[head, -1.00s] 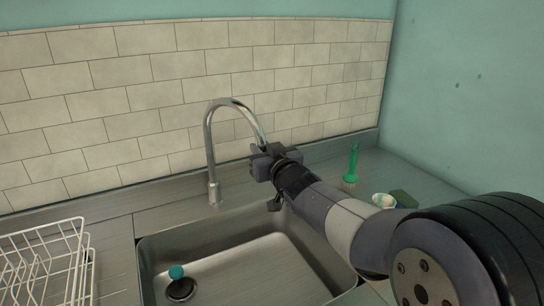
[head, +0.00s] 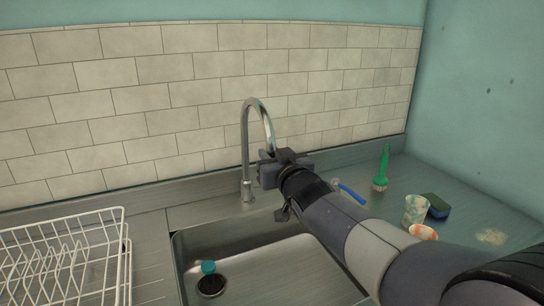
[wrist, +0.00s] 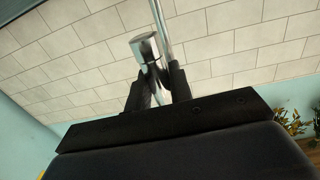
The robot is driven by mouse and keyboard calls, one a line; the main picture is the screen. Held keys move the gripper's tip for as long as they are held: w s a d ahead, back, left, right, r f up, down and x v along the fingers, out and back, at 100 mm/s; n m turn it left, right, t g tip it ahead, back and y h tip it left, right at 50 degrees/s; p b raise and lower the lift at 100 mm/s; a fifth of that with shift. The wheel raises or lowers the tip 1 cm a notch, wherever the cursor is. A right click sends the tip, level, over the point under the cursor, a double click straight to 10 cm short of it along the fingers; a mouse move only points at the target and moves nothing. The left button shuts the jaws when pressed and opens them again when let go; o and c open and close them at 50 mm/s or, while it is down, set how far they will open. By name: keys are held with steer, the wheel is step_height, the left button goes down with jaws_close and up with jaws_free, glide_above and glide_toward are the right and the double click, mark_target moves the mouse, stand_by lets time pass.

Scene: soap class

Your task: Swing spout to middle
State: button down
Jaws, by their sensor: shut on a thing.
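The chrome spout (head: 246,130) is a tall gooseneck rising from its base behind the sink (head: 250,257). Its arch curves over to the right and toward me, and its outlet end is hidden behind my gripper in the head view. My gripper (head: 282,160) is shut on that outlet end, right of the spout's base. In the wrist view, the two dark fingers of my gripper (wrist: 156,88) sit on either side of the shiny spout end (wrist: 147,52). The thinner pipe of the spout runs up behind it.
A white dish rack (head: 128,262) stands left of the sink. A teal-topped dark item (head: 211,282) is in the basin. A tiled wall (head: 200,95) is behind.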

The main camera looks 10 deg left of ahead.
steer(key=shift+r, duration=0.1)
steer(key=c, duration=1.3)
jaws_free()
steer(key=v, duration=1.1)
steer(key=shift+w+a, duration=0.15)
steer(key=x, duration=1)
steer(key=shift+w, duration=0.35)
